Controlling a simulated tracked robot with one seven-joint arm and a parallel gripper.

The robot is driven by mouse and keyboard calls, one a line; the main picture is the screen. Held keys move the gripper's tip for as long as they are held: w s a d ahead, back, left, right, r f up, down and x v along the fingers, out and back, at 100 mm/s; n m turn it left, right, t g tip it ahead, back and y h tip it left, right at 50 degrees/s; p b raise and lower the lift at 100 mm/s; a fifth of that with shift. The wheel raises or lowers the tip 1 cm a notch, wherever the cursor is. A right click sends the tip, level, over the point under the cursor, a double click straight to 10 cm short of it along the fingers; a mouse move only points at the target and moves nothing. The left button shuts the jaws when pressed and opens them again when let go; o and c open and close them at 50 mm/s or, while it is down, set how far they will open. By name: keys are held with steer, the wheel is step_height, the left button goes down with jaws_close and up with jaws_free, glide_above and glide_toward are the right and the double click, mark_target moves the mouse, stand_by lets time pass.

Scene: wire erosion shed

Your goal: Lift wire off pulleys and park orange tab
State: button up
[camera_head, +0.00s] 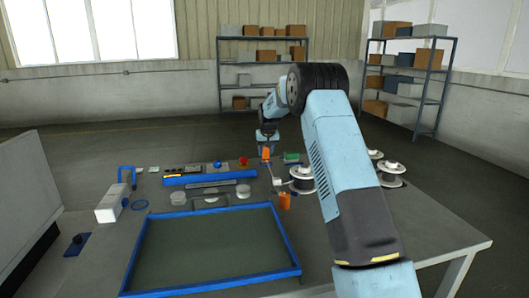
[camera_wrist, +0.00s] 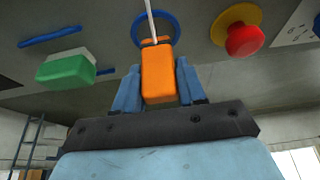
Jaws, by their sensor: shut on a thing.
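The orange tab (camera_wrist: 158,72) is between the blue fingers of my gripper (camera_wrist: 160,88) in the wrist view, and the gripper is shut on it. A thin white wire (camera_wrist: 150,15) runs away from the tab. In the head view my gripper (camera_head: 267,148) is over the far part of the table, with the tab (camera_head: 266,155) at its tips. White spools or pulleys stand at the right: one (camera_head: 302,180) left of my arm and another (camera_head: 391,174) right of it. A pale line runs down from the tab toward the near spool. Whether wire lies on the pulleys is too small to tell.
A red button (camera_head: 243,161) on yellow and a green block (camera_head: 291,157) are close to my gripper. Another orange piece (camera_head: 285,201) stands near the blue-rimmed tray (camera_head: 293,250). A blue-and-white clamp-like item (camera_head: 113,203) is at the left. My arm hides part of the right side.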

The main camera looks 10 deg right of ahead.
steer(key=shift+f, duration=0.75)
steer(key=o, duration=1.2)
steer(key=shift+c, duration=0.2)
steer(key=v, duration=1.4)
steer(key=s+r, duration=1)
steer(key=s, duration=0.5)
steer(key=s+r+t, duration=0.1)
steer(key=s+r, duration=0.2)
steer(key=s, duration=2.6)
steer(key=s+f, duration=0.3)
steer(key=s, duration=0.4)
steer(key=s+f, duration=0.3)
steer(key=s, duration=0.4)
steer(key=shift+s+a, duration=0.2)
steer(key=shift+s, duration=0.1)
